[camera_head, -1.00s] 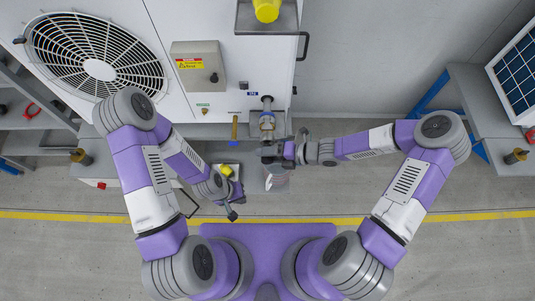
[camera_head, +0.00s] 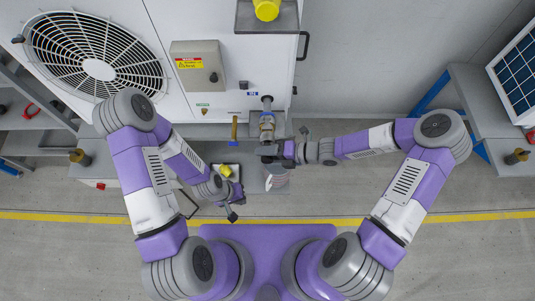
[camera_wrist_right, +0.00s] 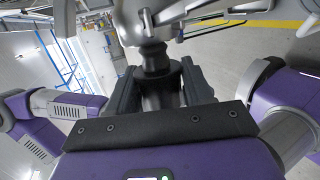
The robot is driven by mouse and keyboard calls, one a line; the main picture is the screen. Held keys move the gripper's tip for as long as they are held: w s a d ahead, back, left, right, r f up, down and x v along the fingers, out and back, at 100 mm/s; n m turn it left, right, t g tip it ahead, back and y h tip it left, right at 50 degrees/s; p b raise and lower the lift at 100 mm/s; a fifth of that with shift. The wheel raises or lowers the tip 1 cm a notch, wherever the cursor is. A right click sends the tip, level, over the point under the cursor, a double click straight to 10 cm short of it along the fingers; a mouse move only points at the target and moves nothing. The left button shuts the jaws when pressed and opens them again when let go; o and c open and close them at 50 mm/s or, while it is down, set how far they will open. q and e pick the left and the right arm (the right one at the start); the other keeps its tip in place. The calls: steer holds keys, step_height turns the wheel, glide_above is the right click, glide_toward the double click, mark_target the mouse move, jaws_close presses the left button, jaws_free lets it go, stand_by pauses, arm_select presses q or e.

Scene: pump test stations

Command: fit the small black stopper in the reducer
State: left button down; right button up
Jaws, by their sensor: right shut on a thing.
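The small black stopper (camera_wrist_right: 157,90) is between the fingers of my right gripper (camera_wrist_right: 160,84) in the right wrist view. The grey metal reducer (camera_wrist_right: 142,25) is straight ahead of it, in line with it. The two meet in the picture, but I cannot tell whether the stopper is seated in the reducer. In the head view, my right gripper (camera_head: 268,153) is at the near end of the pipe fitting (camera_head: 267,122), and its fingers hide the stopper. My left gripper (camera_head: 232,214) hangs apart from it at the lower left, too small to show its opening.
A bucket (camera_head: 277,180) stands below my right gripper. A yellow object (camera_head: 226,171) lies near my left wrist. The white cabinet (camera_head: 215,22) is behind.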

steer(key=shift+w, duration=1.15)
stand_by(1.2)
steer(key=o, duration=1)
steer(key=shift+c, duration=0.2)
